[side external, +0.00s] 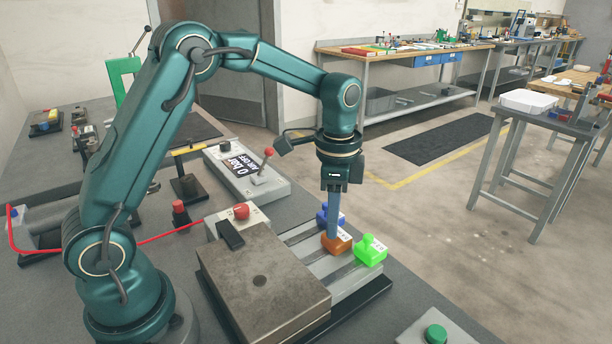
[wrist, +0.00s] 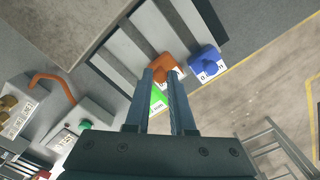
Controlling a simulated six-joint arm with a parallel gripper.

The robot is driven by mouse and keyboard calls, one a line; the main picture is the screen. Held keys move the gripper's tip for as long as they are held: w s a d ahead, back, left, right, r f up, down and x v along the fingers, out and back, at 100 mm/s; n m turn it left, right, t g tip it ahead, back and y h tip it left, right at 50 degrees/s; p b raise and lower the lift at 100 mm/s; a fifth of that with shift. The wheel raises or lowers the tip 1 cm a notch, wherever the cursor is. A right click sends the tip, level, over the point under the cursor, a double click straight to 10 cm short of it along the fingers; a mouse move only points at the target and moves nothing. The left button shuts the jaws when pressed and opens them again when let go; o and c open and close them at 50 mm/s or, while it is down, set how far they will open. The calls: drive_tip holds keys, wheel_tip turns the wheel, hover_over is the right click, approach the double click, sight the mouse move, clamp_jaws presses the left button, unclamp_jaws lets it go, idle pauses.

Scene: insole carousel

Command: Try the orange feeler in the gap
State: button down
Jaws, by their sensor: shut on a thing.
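The orange feeler (side external: 341,246) sits at the outer end of the grey slotted rack (side external: 352,287), between the blue feeler (side external: 324,217) and the green feeler (side external: 369,255). My gripper (side external: 333,236) points straight down and is shut on the orange feeler's knob. In the wrist view, the orange feeler (wrist: 163,62) shows between my fingertips (wrist: 160,76), with the blue feeler (wrist: 205,65) to its right. The green feeler (wrist: 158,98) shows between the fingers. The fingers partly hide the orange feeler, and I cannot make out the gap.
A thick metal plate (side external: 262,285) lies beside the rack. A box with a red button (side external: 241,211) stands behind it. A panel reading 0 bar, AIR OFF (side external: 241,170) has a red-knobbed lever. A green button (side external: 435,334) is at the front.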

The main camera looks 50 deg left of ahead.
drive_tip(key=shift+w, duration=0.1)
drive_tip(key=c, duration=0.8)
unclamp_jaws()
drive_tip(key=shift+o, duration=0.2)
drive_tip(key=shift+r, duration=0.1)
drive_tip(key=shift+r, duration=2.55)
